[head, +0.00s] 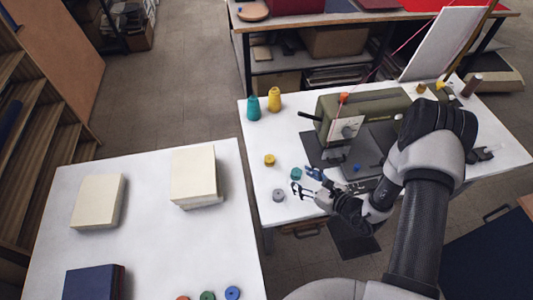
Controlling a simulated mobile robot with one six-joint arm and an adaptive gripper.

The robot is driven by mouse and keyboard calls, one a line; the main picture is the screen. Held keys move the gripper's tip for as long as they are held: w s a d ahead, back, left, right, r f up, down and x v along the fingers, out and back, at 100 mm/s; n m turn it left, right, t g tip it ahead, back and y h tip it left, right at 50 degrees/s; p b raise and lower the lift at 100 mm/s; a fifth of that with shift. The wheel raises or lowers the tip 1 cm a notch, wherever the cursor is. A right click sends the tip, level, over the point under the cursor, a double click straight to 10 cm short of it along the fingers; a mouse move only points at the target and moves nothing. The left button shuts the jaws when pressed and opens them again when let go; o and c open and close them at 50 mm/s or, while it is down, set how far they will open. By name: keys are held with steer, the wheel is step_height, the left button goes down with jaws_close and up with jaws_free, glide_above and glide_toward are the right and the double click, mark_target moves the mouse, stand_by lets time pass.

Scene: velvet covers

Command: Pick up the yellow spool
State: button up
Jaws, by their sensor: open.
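A small flat yellow spool (269,160) lies on the white sewing table near its left edge, left of the sewing machine. A taller yellow cone of thread (274,100) stands farther back on the same table. My gripper (299,187) is open, with nothing seen between its fingers. It is over the table's front left part, to the right of and nearer than the small yellow spool, apart from it. A teal spool (296,174) and a grey spool (279,195) lie close to my fingers.
The green sewing machine (385,108) stands right of the spools. A teal cone (254,108) stands beside the yellow cone. A blue object (314,172) lies just beyond my gripper. The left table (150,245) holds cream stacks, a dark blue book and several spools.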

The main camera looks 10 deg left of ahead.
steer(key=b, duration=0.2)
glide_toward(271, 159)
steer(key=x, duration=0.3)
steer(key=shift+s+a, duration=0.15)
steer(key=shift+a, duration=0.05)
steer(key=b+x, duration=0.2)
steer(key=x, duration=0.4)
steer(key=shift+d, duration=0.1)
steer(key=shift+c, duration=0.3)
steer(key=c, duration=0.8)
